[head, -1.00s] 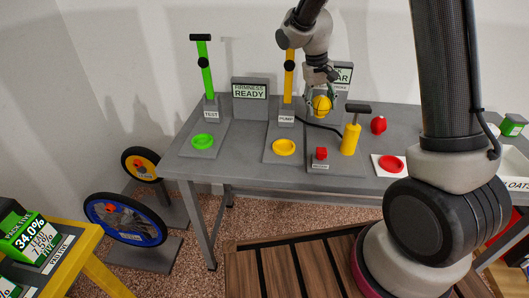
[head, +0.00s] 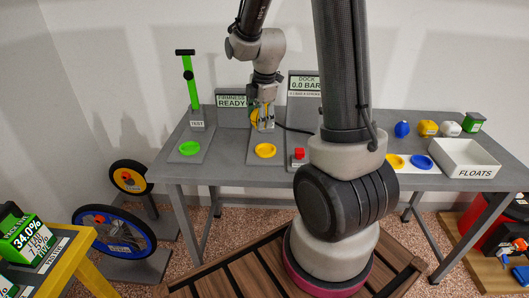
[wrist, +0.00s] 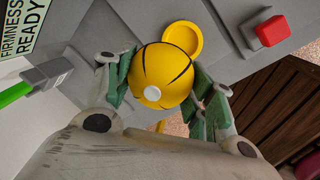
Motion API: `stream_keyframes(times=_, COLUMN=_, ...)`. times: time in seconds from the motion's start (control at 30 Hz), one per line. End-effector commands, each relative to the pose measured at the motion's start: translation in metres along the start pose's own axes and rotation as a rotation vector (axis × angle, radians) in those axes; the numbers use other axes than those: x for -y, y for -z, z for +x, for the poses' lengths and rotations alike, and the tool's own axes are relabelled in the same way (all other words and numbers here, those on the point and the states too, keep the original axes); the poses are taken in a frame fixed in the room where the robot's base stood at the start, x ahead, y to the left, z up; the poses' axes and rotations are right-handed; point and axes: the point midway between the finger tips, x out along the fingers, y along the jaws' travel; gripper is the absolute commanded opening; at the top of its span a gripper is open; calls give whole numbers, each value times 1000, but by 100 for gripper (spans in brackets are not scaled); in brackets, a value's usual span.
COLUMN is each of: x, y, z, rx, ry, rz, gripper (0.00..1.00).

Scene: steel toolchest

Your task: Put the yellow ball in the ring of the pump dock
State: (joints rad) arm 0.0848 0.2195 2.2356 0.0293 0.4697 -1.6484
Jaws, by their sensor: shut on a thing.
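The yellow ball (wrist: 162,75), with dark seams and a white spot, is held between the fingers of my gripper (head: 263,124). The green finger pads of my gripper (wrist: 158,88) are on both sides of it in the wrist view. The pump dock's ring (head: 265,150) is a yellow round cup on a grey plate on the bench. The ring also shows in the wrist view (wrist: 183,38), partly covered by the ball and apparently empty. In the head view the gripper is above and behind the ring, and its fingers largely hide the ball. The pump post behind is mostly hidden.
A green ring (head: 190,148) and green test post (head: 190,82) stand left on the grey bench. A red button (head: 299,153) is right of the dock. A white floats tray (head: 465,158) is at the bench's right. My column hides the bench's middle.

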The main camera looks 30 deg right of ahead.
Motion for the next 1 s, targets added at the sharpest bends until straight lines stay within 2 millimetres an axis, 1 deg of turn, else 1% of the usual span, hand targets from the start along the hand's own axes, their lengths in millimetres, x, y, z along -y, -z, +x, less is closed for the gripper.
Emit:
stream_keyframes(times=0.03, x=2, y=-5, z=-2, rx=-11, ry=-1, rz=-47, gripper=26)
stream_keyframes(times=0.1, x=4, y=-9, z=-3, rx=-25, ry=0, rz=-115, gripper=26)
stream_keyframes(times=0.2, x=7, y=-13, z=-3, rx=-39, ry=1, rz=-181, gripper=26)
stream_keyframes(times=0.27, x=9, y=-14, z=0, rx=-45, ry=3, rz=-202, gripper=26)
stream_keyframes(times=0.53, x=20, y=-14, z=47, rx=-47, ry=7, rz=-219, gripper=26)
stream_keyframes(times=0.77, x=24, y=-14, z=68, rx=-47, ry=5, rz=-219, gripper=26)
stream_keyframes(times=0.9, x=29, y=-14, z=89, rx=-47, ry=6, rz=-217, gripper=26)
stream_keyframes(times=1.0, x=30, y=-15, z=94, rx=-46, ry=3, rz=-219, gripper=26)
